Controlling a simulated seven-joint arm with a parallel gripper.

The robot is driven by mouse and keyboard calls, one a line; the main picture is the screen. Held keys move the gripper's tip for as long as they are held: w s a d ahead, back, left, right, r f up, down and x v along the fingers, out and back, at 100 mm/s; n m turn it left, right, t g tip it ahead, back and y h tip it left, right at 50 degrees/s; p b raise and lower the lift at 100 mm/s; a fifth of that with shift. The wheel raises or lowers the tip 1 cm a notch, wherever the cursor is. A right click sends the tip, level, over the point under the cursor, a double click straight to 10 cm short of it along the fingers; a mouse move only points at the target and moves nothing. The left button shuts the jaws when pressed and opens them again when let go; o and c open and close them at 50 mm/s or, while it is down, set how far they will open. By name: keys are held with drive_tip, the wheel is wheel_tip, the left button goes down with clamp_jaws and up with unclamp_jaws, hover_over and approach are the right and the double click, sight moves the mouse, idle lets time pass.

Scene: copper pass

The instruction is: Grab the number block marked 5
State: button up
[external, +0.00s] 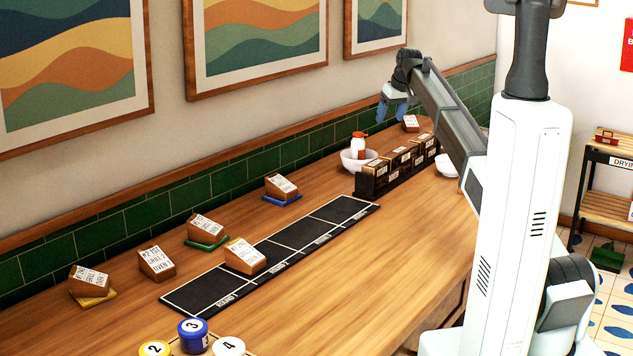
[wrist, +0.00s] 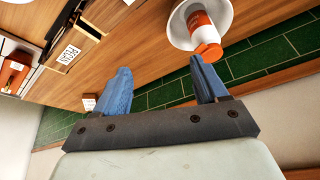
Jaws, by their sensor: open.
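No block marked 5 can be made out in either view. Round number blocks stand at the bottom edge of the external view: a yellow one marked 2 (external: 155,349), a blue one marked 3 (external: 193,338) and a white one marked 4 (external: 229,347). The picture's edge cuts this group, so any others there are hidden. My gripper (external: 392,110) is open and empty, high above the far part of the counter, well away from these blocks. Its blue fingers also show apart in the wrist view (wrist: 160,68), with nothing between them.
A white bowl (external: 350,163) with a red-and-white bottle (external: 358,145) stands near a dark divided rack (external: 372,187). A black mat (external: 200,290) bears one wooden card stand; several others (external: 157,262) line the wall side. The counter's front half is clear.

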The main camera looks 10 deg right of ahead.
drive_tip(key=s+d+f+g+h, duration=0.1)
drive_tip(key=s+d, duration=0.5)
drive_tip(key=d, duration=0.3)
drive_tip(key=s+d+h, duration=0.1)
drive_tip(key=s+d, duration=0.5)
drive_tip(key=d, duration=0.3)
drive_tip(key=s+f+n+g, duration=0.2)
drive_tip(key=s+n+g, duration=0.1)
drive_tip(key=s+n, duration=0.4)
wheel_tip(320, 180, down, 14)
drive_tip(key=shift+s+d+r, duration=0.1)
drive_tip(key=shift+s+r, duration=0.05)
drive_tip(key=shift+r, duration=0.1)
drive_tip(key=c, duration=1.1)
